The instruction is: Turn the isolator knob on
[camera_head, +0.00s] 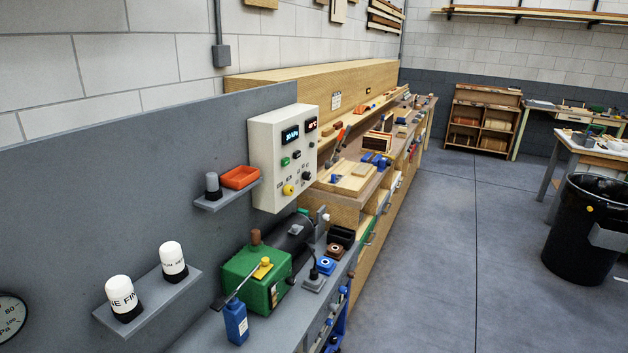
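A cream control box (284,155) is fixed to the grey wall panel in the middle of the view. Its front has two lit displays, a blue one (290,134) and a red one (311,125). Below them are a green button (285,162), a small dark control (297,153) and some small labels. A round yellow knob (289,189) sits low on the front, with a dark control (305,176) to its right. Which control is the isolator knob, and how it is turned, is too small to tell. My gripper is not in view.
A green machine (245,281) with a dark cylinder (290,237) stands on the bench below the box. A blue bottle (236,323) is in front. Shelves at left hold two white-capped bottles (172,257) and an orange tray (240,177). Open floor (450,270) lies right; a black bin (580,235) stands there.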

